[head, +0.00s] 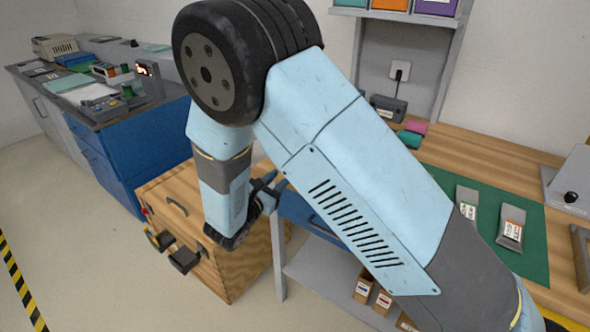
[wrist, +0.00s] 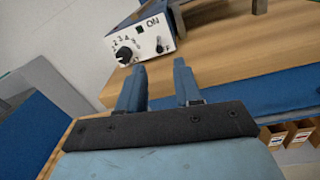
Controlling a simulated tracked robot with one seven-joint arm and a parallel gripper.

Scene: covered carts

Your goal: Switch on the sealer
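The sealer, as I take it, shows in the wrist view as a white control panel (wrist: 138,40) on a blue body at the bench edge. It has a black numbered dial (wrist: 124,54), a small dark square (wrist: 140,30), and a small switch (wrist: 159,45) below the letters ON. I cannot tell the switch's position. In the head view my arm hides this panel. My gripper (wrist: 159,68) is open and empty. Its two blue fingers point toward the panel, apart from it, below the switch in the picture. My gripper also shows in the head view (head: 277,187), partly behind my arm.
The wooden workbench (head: 480,155) carries a green mat (head: 535,245) with pouches. A wooden cart (head: 215,270) stands near my gripper. Small boxes (head: 363,288) sit on the shelf below the bench. A blue-fronted counter (head: 140,150) with devices stands at the left. The left floor is clear.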

